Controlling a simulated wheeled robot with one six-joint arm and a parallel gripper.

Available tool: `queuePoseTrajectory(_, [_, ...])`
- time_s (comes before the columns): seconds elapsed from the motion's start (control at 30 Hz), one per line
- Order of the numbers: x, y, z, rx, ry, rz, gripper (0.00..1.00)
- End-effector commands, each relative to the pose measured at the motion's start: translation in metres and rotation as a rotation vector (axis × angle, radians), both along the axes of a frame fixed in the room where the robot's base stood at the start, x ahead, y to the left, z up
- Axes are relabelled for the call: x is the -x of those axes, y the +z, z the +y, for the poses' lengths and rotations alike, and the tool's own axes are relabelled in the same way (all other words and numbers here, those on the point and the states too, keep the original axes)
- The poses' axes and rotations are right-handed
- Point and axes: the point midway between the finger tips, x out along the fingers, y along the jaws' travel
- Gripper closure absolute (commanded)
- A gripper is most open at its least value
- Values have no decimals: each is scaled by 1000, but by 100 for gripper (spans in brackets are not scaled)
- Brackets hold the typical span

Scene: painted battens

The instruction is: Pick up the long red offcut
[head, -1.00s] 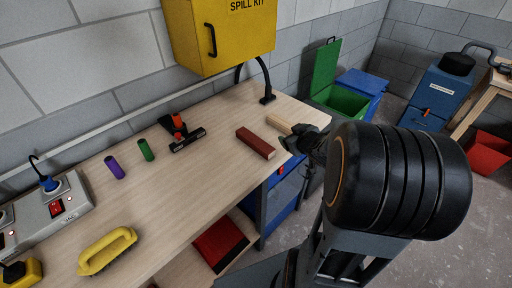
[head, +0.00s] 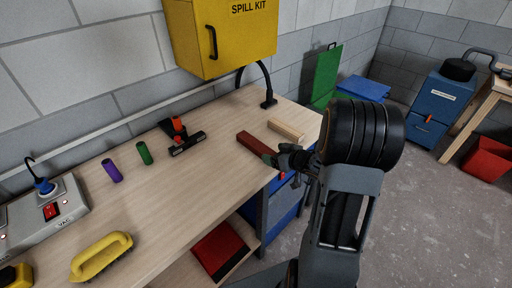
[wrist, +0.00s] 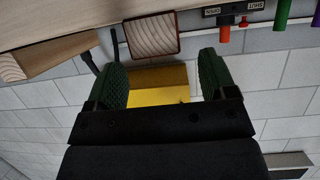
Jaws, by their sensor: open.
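The long red offcut (head: 254,143) is a red-painted batten lying on the wooden bench near its front right edge. In the wrist view its bare wood end (wrist: 152,36) faces me, with red along its sides. My gripper (head: 273,160) is open and empty at the near end of the red offcut. In the wrist view my two dark green fingers (wrist: 164,80) stand apart, and the offcut's end shows ahead, above the gap between them. I cannot tell whether a fingertip touches it. In the head view my gripper partly covers the offcut's near end.
An unpainted batten (head: 287,129) lies close to the right of the red one. A black stand (head: 268,101) rises behind. The bench middle is clear.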

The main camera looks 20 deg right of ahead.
Motion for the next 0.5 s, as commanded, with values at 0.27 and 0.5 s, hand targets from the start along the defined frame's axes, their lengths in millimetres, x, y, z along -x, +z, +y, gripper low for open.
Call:
queuePoseTrajectory(0.27, [-24,-10,10,0,3,1,22])
queuePoseTrajectory(0.5, [-44,-19,17,2,-1,0,22])
